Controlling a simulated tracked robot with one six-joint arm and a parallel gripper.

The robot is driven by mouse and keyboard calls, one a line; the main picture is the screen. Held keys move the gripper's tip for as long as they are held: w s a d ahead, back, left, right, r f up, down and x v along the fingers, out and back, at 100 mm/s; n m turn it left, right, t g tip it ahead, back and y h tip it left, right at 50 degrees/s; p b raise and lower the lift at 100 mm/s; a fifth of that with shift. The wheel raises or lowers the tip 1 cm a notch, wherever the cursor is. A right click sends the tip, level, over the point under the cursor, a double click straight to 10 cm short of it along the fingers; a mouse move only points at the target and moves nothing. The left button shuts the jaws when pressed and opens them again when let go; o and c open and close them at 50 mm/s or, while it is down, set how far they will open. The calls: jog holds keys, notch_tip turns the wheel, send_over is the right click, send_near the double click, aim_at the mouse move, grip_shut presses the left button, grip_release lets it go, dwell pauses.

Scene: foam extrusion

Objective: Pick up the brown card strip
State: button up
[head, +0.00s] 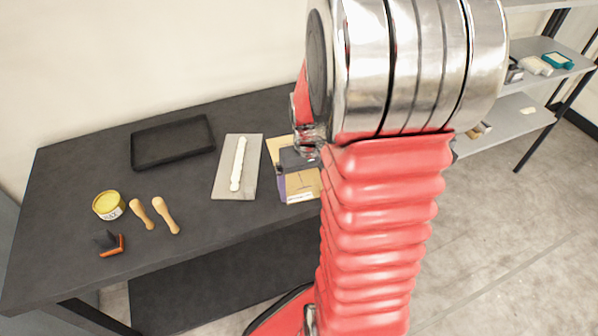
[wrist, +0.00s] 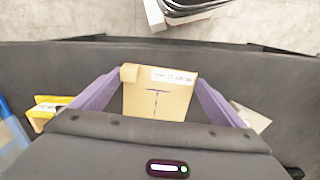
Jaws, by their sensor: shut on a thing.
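The brown card strip (wrist: 158,101) shows in the wrist view as a tan piece with a white printed label and a dark T-shaped mark. It lies between the purple fingers of my gripper (wrist: 160,72), which is shut on it. In the head view, tan card (head: 304,187) shows beside a purple finger, and my gripper (head: 297,170) is partly hidden behind my red arm. My gripper's dark body hides the near end of the strip in the wrist view. I cannot tell whether the strip is clear of the table.
On the dark table (head: 60,210), a grey board (head: 222,185) bears a white foam bead (head: 238,165). A black tray (head: 173,143), a yellow tin (head: 108,205), two wooden-handled tools (head: 155,215) and an orange-and-black piece (head: 111,245) lie left. Shelves (head: 515,125) stand right.

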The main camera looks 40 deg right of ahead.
notch_tip(320, 180, up, 10)
dwell(0.6)
